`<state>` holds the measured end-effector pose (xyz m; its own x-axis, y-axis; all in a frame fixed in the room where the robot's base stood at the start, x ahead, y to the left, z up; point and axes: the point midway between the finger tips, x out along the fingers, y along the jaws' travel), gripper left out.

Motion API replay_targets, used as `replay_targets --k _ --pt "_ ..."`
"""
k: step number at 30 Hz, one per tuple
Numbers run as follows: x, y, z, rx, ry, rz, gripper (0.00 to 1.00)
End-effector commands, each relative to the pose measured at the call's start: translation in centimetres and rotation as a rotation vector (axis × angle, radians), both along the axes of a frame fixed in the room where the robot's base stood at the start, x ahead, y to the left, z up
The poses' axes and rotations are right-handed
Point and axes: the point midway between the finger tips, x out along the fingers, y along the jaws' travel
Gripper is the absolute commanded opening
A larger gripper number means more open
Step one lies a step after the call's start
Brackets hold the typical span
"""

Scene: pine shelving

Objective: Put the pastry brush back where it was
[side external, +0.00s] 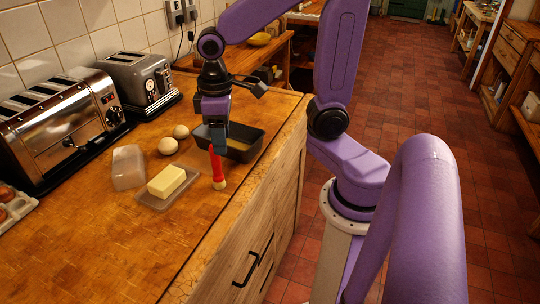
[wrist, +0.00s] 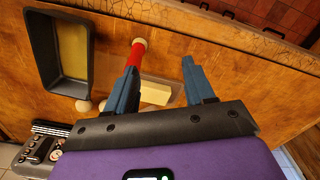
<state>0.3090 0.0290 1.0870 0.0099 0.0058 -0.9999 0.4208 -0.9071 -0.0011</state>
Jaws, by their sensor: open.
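The pastry brush has a red handle (side external: 216,163) and a pale bristle end (side external: 218,184), which points down and towards the counter's front edge in the side external view. In the wrist view the brush (wrist: 136,54) shows just beyond my left-hand finger, which hides its far end. My gripper (side external: 217,138) points down over the counter beside the loaf tin. In the wrist view its two fingers (wrist: 159,67) stand wide apart. The brush lies along one finger rather than midway between them. I cannot tell whether it touches that finger or lies flat.
A dark loaf tin (side external: 258,146) with yellowish contents is right behind the brush. Butter (side external: 167,181) on a clear dish (side external: 152,201), its cover (side external: 128,167) and two eggs (side external: 168,146) sit left. Toasters (side external: 62,128) line the wall. The wooden counter's front left (side external: 100,250) is clear.

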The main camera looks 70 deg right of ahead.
Motion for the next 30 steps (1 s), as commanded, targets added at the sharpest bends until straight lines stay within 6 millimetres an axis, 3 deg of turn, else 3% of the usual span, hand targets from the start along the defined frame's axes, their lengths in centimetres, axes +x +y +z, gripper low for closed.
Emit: replay_targets --k 6,15,21,30 --pt "-5.3 1.9 -0.5 0.004 -0.006 0.248 0.53" --pt "-12.1 2.5 -1.2 0.011 -0.012 0.551 0.53" --pt "-14.3 2.4 -1.5 0.013 -0.013 0.65 0.53" --pt "-14.6 2.4 -1.5 0.013 -0.013 0.665 0.53"
